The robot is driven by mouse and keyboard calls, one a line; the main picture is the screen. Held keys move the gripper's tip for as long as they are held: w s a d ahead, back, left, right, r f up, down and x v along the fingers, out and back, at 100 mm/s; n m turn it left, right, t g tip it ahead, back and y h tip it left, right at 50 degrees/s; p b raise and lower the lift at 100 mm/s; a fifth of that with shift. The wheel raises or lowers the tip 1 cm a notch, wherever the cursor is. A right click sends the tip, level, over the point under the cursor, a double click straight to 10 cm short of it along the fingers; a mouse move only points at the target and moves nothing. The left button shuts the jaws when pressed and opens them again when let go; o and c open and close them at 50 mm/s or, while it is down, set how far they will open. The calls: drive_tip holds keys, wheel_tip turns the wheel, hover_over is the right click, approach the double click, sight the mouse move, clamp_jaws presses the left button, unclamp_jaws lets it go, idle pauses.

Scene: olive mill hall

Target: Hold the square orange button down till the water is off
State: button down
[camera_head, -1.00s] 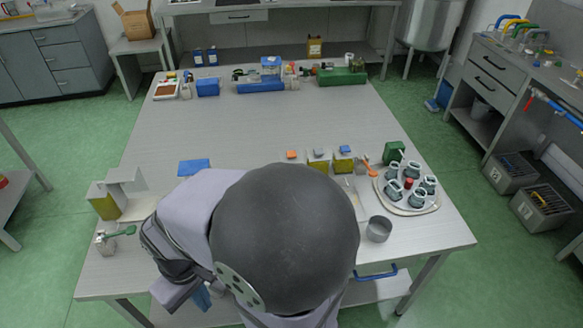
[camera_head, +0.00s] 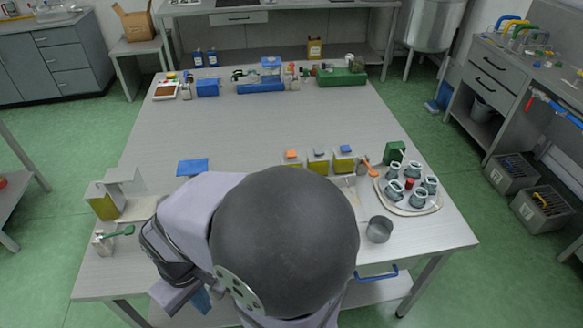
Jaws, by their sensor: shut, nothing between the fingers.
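A small, squarish orange button (camera_head: 291,154) sits on top of a pale box with a yellow front, right of the table's middle. It is the leftmost of three similar boxes; the others carry a grey-blue top (camera_head: 318,152) and a blue top (camera_head: 345,148). My gripper is not in view; my arm's large dark joint and pale links cover the near middle of the table and hide what is below them. Nothing is seen touching the orange button. I cannot make out any running water.
A round tray (camera_head: 407,207) with several grey-green jugs stands right of the boxes, near a metal cup (camera_head: 379,229). A blue mat (camera_head: 193,167) lies left of centre. A green-levered fitting (camera_head: 122,232) is at the left edge. The table's middle is clear.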

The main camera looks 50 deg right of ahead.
drive_tip(key=shift+f+b, duration=0.35)
drive_tip(key=shift+f, duration=0.1)
idle(2.5)
drive_tip(key=s+d+m+g+y+p, duration=0.2)
drive_tip(key=s+d+m+p, duration=0.4)
drive_tip(key=d, duration=0.5)
drive_tip(key=w+d+f+m+t+p, duration=0.15)
drive_tip(key=w+d+m, duration=0.3)
drive_tip(key=d, duration=0.45)
drive_tip(key=w+d+f+m+t, duration=0.1)
drive_tip(key=w+d+m+t, duration=0.2)
drive_tip(key=d+m, duration=0.45)
drive_tip(key=w+d+r+m+t+h, duration=0.1)
drive_tip(key=w+d+r+m, duration=0.3)
drive_tip(key=d, duration=0.4)
drive_tip(key=w+d+r+m+t+h, duration=0.2)
drive_tip(key=w+d+r+m+h, duration=0.1)
drive_tip(key=d, duration=0.6)
drive_tip(key=w+d+r+m+t+h, duration=0.2)
drive_tip(key=w+d+r+m, duration=0.3)
drive_tip(key=d+m, duration=0.3)
drive_tip(key=shift+w+d+r+m+h, duration=0.2)
drive_tip(key=shift+w+m+h, duration=0.25)
drive_tip(key=shift+w, duration=0.4)
